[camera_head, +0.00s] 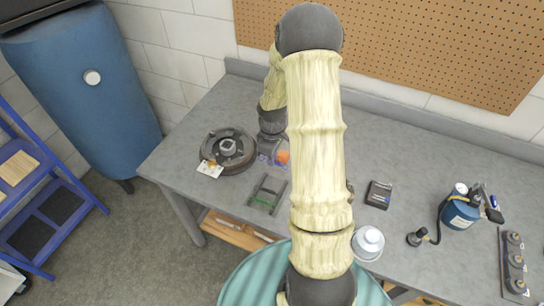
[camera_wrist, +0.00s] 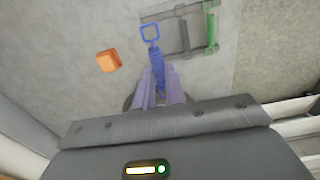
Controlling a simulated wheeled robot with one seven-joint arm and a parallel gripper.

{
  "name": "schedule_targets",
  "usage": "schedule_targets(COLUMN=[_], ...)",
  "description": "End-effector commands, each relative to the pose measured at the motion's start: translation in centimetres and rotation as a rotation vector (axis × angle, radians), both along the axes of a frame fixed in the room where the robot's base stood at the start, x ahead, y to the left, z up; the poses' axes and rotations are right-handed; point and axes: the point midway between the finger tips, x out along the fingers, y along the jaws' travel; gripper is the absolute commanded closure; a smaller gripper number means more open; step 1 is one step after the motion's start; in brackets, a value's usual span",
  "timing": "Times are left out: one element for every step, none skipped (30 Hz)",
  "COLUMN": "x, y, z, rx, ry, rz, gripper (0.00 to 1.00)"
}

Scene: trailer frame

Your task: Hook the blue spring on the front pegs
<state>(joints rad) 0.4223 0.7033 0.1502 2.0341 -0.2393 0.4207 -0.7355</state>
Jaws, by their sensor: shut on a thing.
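My gripper (camera_wrist: 159,88) is shut on the blue spring (camera_wrist: 157,68), which points away from the jaws. The spring's square end loop (camera_wrist: 150,32) lies beside the near-left end of the grey trailer frame (camera_wrist: 187,52) in the wrist view; I cannot tell whether it touches a peg. A green spring (camera_wrist: 211,28) lies along the frame's right side. In the head view the frame (camera_head: 281,193) lies on the bench, with the green spring (camera_head: 262,203) on its near side. My gripper (camera_head: 269,159) is behind it there. The blue spring's far end is hidden between my fingers.
An orange block (camera_wrist: 108,60) lies left of the spring in the wrist view. In the head view a dark round drum (camera_head: 240,160) and a small card (camera_head: 210,169) stand left of the frame. A dark box (camera_head: 379,194) and a blue gas canister (camera_head: 460,212) are to the right.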

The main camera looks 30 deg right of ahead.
Motion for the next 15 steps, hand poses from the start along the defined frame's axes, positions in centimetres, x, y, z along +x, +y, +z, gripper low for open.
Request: schedule_targets(x=[0.0,0.0,0.0,0.0,0.0,0.0,0.0,0.0,0.0,0.0,0.0,0.0,0.0,0.0,0.0], y=[0.0,0.0,0.0,0.0,0.0,0.0,0.0,0.0,0.0,0.0,0.0,0.0,0.0,0.0,0.0], z=[0.5,0.6,0.7,0.9,1.0,1.1,1.3,1.4,1.5,1.7,1.8,1.9,2.1,2.2,2.3], rx=[0.000,0.000,0.000,0.000,0.000,0.000,0.000,0.000,0.000,0.000,0.000,0.000,0.000,0.000,0.000], ry=[0.000,0.000,0.000,0.000,0.000,0.000,0.000,0.000,0.000,0.000,0.000,0.000,0.000,0.000,0.000], rz=[0.000,0.000,0.000,0.000,0.000,0.000,0.000,0.000,0.000,0.000,0.000,0.000,0.000,0.000,0.000], gripper=[1.00,1.00,1.00,1.00,1.00,1.00,1.00,1.00,1.00,1.00,1.00,1.00,1.00,1.00,1.00])
